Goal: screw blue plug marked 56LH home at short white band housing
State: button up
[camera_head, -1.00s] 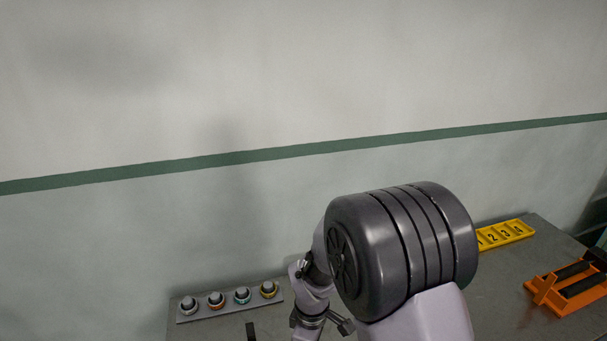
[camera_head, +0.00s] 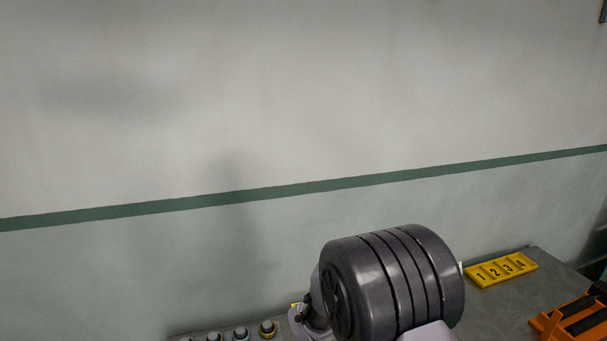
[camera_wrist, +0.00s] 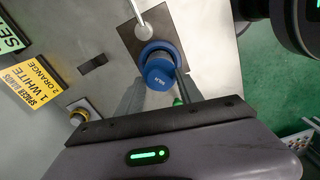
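The blue plug (camera_wrist: 160,74) shows in the wrist view with its round face toward the camera. Small pale marking is on the face, too small to read surely. A wider blue ring (camera_wrist: 160,49) shows just behind it, over a dark plate (camera_wrist: 130,38). My gripper (camera_wrist: 162,88) has its two grey fingers on either side of the plug. Whether they touch it or stand apart from it I cannot tell. In the head view my dark arm joint hides the gripper and plug. I cannot make out a short white band housing.
A yellow numbered tray (camera_head: 501,269) and an orange stand (camera_head: 570,320) are at right. A yellow spacer-bands sign (camera_wrist: 33,83) and a silver rod (camera_wrist: 141,22) show in the wrist view.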

jog(key=m+b, duration=0.2)
jog(key=m, duration=0.3)
jog(key=shift+f, duration=0.2)
jog(key=m+b, duration=0.1)
jog(key=m, duration=0.3)
jog(key=shift+m+b, duration=0.3)
jog(key=shift+r+m, duration=0.2)
jog(key=shift+m, duration=0.2)
grip_shut()
dwell(0.6)
jog(key=n+p, duration=0.2)
jog(key=n, duration=0.2)
jog(key=shift+r, duration=0.1)
jog(key=n+p, duration=0.1)
jog(key=n, duration=0.3)
